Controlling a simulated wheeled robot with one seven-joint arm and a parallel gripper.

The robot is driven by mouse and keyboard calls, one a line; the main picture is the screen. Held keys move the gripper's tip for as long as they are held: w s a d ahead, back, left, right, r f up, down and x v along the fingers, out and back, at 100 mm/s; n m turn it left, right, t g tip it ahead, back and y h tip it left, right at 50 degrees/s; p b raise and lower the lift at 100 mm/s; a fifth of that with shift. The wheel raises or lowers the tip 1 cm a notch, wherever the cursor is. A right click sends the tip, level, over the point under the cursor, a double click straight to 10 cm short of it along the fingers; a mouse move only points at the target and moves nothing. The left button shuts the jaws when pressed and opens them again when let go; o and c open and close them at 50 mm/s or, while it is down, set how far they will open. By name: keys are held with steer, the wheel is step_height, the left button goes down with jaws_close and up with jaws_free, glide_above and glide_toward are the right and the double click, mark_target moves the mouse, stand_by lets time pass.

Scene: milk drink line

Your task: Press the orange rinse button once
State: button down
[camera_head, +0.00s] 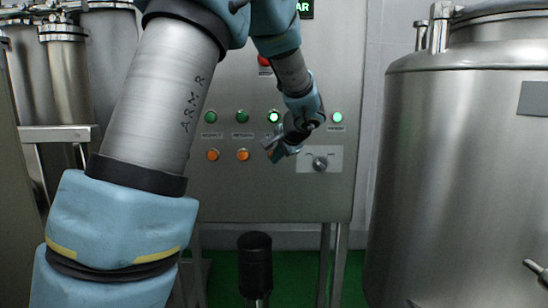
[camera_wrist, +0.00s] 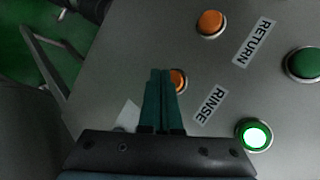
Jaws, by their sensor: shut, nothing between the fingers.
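The orange rinse button (camera_wrist: 179,79) is on the metal control panel (camera_head: 300,205), beside the RINSE label (camera_wrist: 210,105). In the wrist view it is partly covered by my gripper (camera_wrist: 160,73). In the head view my gripper (camera_head: 271,149) is in front of this button and mostly hides it. My gripper's two fingers are shut together with nothing between them. The fingertips are at the button's edge in the wrist view; I cannot tell whether they touch it. The green rinse button (camera_wrist: 253,135) is lit.
The orange RETURN button (camera_wrist: 211,23) and its green button (camera_wrist: 303,63) are close by. A rotary switch (camera_head: 320,163) is right of my gripper. A large steel tank (camera_head: 455,190) stands at the right. Steel cylinders (camera_head: 70,80) stand at the left.

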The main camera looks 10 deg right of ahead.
steer(key=shift+w, duration=0.45)
steer(key=shift+w+d, duration=0.1)
steer(key=shift+w, duration=0.3)
stand_by(0.7)
stand_by(0.4)
steer(key=shift+s+b, duration=0.8)
steer(key=shift+s, duration=0.05)
steer(key=shift+s+a+b, duration=0.2)
steer(key=shift+s+b, duration=0.3)
steer(key=shift+s, duration=0.3)
steer(key=shift+s+a+b, duration=0.15)
steer(key=shift+s+b, duration=0.4)
steer(key=shift+s, duration=0.3)
steer(key=shift+s+a+b, duration=0.2)
steer(key=shift+s+b, duration=0.3)
steer(key=shift+s, duration=0.3)
